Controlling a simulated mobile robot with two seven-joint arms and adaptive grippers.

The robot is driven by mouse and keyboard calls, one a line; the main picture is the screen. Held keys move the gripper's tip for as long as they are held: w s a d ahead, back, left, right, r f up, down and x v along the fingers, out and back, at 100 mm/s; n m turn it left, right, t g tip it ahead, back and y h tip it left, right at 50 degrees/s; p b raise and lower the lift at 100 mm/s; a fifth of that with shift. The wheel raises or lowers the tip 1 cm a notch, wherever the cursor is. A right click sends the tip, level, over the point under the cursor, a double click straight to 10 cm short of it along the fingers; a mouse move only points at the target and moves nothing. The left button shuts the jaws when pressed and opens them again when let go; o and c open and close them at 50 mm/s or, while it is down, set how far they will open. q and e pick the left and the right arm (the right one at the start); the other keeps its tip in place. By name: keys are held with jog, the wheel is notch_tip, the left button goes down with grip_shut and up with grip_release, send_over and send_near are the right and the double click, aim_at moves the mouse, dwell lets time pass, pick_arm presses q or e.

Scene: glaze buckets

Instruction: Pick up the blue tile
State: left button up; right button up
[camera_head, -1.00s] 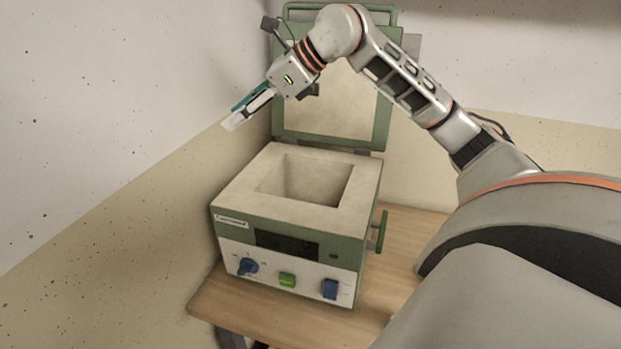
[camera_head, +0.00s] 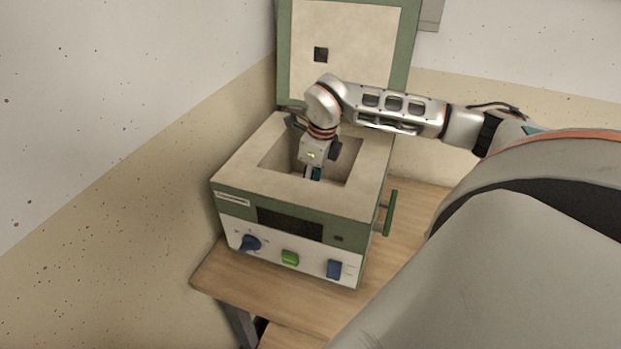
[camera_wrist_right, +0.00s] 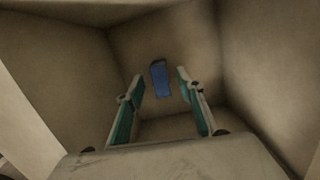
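The blue tile (camera_wrist_right: 160,78) is a small flat rectangle on a beige inner surface of the kiln chamber, seen in the right wrist view. My right gripper (camera_wrist_right: 162,74) is open, with one finger on either side of the tile in that view. No contact between fingers and tile shows, and how far the tips are from it is hard to tell. In the head view my right gripper (camera_head: 313,174) points down into the open chamber of the kiln (camera_head: 235,175), and the tile is hidden there. My left gripper is not in view.
The chamber walls (camera_wrist_right: 70,75) stand close around the right gripper. The kiln lid (camera_head: 366,50) stands open behind my right arm. The kiln sits on a wooden table (camera_head: 225,275) near a wall, with a green handle (camera_head: 390,213) on its right side.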

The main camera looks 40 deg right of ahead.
jog(key=shift+w+f, duration=0.15)
jog(key=shift+f, duration=1.3)
jog(key=shift+c, duration=0.4)
grip_shut()
jog(key=shift+r, duration=0.1)
